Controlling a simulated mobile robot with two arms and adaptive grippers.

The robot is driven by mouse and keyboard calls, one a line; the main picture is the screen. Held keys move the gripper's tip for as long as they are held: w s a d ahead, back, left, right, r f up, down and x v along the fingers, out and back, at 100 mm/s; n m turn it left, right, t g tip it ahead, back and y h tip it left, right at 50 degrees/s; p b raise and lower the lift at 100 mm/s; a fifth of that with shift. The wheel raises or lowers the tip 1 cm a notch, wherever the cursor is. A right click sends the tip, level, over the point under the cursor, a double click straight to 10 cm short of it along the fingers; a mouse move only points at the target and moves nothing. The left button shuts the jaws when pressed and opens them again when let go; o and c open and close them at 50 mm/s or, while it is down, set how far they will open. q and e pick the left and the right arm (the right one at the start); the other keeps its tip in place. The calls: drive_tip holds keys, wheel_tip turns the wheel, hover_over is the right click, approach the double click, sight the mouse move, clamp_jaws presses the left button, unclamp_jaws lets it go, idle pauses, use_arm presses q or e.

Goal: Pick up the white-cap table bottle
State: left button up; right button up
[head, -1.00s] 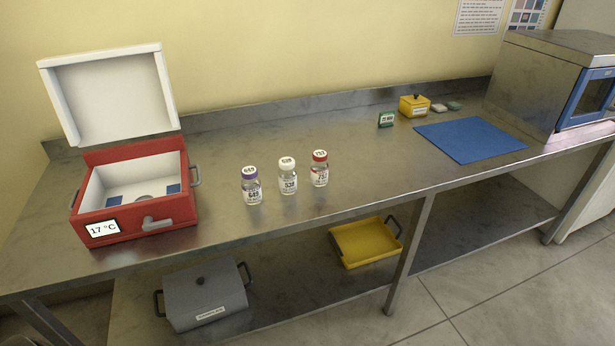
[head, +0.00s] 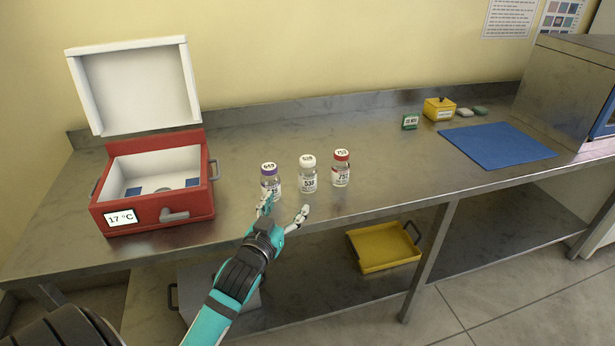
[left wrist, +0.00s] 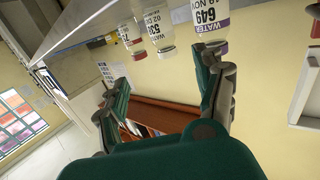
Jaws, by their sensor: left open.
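The white-cap bottle (head: 308,180), a clear vial labelled 538, stands upright on the steel table between the purple-cap bottle (head: 270,180) and the red-cap bottle (head: 341,173). My left gripper (head: 283,208) is open and empty at the table's front edge, in front of the purple-cap and white-cap bottles. One finger covers part of the purple-cap bottle. In the left wrist view the bottles appear upside down at the top: the white-cap bottle (left wrist: 159,28) lies beyond the open fingers (left wrist: 163,68), and the purple-cap bottle (left wrist: 211,22) is by the right finger. My right gripper is not seen.
An open red box (head: 160,215) with a white lining and a 17 °C display stands at the left. A yellow tray (head: 383,248) sits on the lower shelf.

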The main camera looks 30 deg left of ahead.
sight(305, 165)
use_arm(q)
drive_tip(key=shift+w+a+r+t, duration=0.15)
drive_tip(key=shift+w+a+r, duration=0.1)
drive_tip(key=shift+w+r, duration=0.2)
drive_tip(key=shift+w+a+r+t, duration=0.15)
drive_tip(key=shift+w+a+r, duration=0.1)
drive_tip(key=shift+w+r, duration=0.2)
drive_tip(key=p+x, duration=0.1)
drive_tip(key=x, duration=0.9)
drive_tip(key=shift+w+a+f, duration=0.1)
drive_tip(key=shift+w+a, duration=0.05)
drive_tip(key=shift+w, duration=0.25)
drive_tip(key=shift+w+a, duration=0.1)
drive_tip(key=shift+w, duration=0.25)
drive_tip(key=p+x, duration=0.1)
drive_tip(key=x, duration=0.3)
drive_tip(key=shift+w+a, duration=0.15)
drive_tip(key=shift+a, duration=0.05)
drive_tip(key=c, duration=1.4)
clamp_jaws()
